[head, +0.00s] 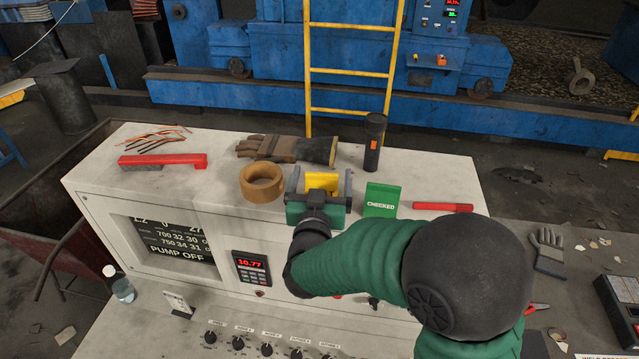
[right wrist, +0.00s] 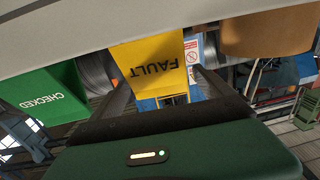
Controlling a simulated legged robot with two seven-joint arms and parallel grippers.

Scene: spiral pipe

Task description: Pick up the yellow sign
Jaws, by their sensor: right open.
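The yellow sign (head: 322,180) stands on the top of the white console, between the tape roll and the green sign. In the right wrist view the yellow sign (right wrist: 150,66) reads FAULT upside down. My right gripper (head: 320,188) is open, with one finger on each side of the yellow sign. In the right wrist view its two dark fingers (right wrist: 165,92) flank the sign, and I see no clear grip on it. The gripper's green body hides the sign's lower part in the head view. My left gripper is not in view.
The green CHECKED sign (head: 381,200) stands close on the right, the brown tape roll (head: 262,184) close on the left. Behind are a glove (head: 290,149) and a black flashlight (head: 374,143).

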